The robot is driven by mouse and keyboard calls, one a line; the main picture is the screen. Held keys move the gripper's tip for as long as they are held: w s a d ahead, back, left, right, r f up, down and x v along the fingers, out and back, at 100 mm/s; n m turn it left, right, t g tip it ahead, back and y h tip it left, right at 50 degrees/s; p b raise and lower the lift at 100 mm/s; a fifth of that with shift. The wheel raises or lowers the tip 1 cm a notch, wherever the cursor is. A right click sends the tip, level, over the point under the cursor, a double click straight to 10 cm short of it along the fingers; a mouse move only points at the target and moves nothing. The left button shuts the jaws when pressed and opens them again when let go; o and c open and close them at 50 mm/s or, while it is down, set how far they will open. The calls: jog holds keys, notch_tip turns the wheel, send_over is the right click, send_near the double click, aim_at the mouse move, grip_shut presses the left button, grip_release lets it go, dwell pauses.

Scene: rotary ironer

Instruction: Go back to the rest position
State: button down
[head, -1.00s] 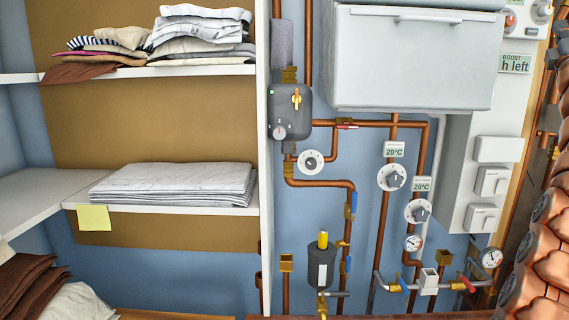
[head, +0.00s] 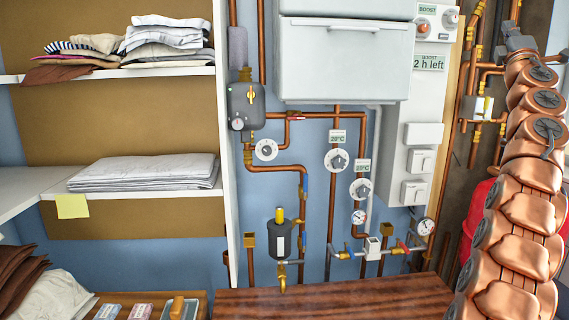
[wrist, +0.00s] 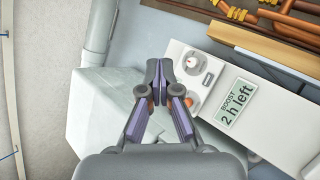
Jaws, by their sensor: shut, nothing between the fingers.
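My gripper (wrist: 159,82) shows in the wrist view with its two fingers together and nothing between them. It is in front of the control panel (wrist: 245,100) with the "BOOST 2 h left" display and a round dial, and of a large white box (wrist: 100,105). I cannot tell from this view how far it is from them. In the head view my copper-coloured arm stands raised at the right edge, and the gripper is out of the picture. The control panel (head: 428,80) and the white box (head: 345,60) also show there.
Copper pipes with valves and gauges (head: 358,217) run down the blue wall. Shelves (head: 140,192) with folded linen are at left. A brown wooden top (head: 330,298) lies along the bottom, bare where visible. A red object (head: 480,215) is partly hidden behind my arm.

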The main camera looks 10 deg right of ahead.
jog(key=w+a+f+m+g+y, duration=0.1)
jog(key=w+a+f+m+g, duration=0.25)
jog(key=a+f+m, duration=0.3)
jog(key=w+a+f+m+g+y, duration=0.1)
jog(key=w+a+f+m+g, duration=0.3)
jog(key=f, duration=0.4)
jog(key=s+a+f+m+g+y, duration=0.1)
jog(key=s+a+f+g+y, duration=0.15)
jog(key=a+f, duration=0.55)
jog(key=s+a+f+m+g+y, duration=0.1)
jog(key=s+a+f+y, duration=0.15)
jog(key=a+f, duration=0.6)
jog(key=s+a+f+g+y, duration=0.2)
jog(key=s+a+f+g, duration=0.1)
jog(key=s+a+f, duration=0.55)
jog(key=s+a+f+g+y, duration=0.2)
jog(key=s+a+f+g, duration=0.25)
jog(key=s+f, duration=0.65)
jog(key=s+a+f+g+y, duration=0.1)
jog(key=s+a+f, duration=0.4)
jog(key=s, duration=0.6)
jog(key=s+a+f+g+y, duration=0.1)
jog(key=s+a+f+g, duration=0.3)
jog(key=s, duration=0.8)
notch_tip(320, 180, down, 3)
jog(key=shift+s+a+r+m, duration=0.1)
jog(key=shift+s+a+m, duration=0.3)
jog(key=shift+a, duration=0.6)
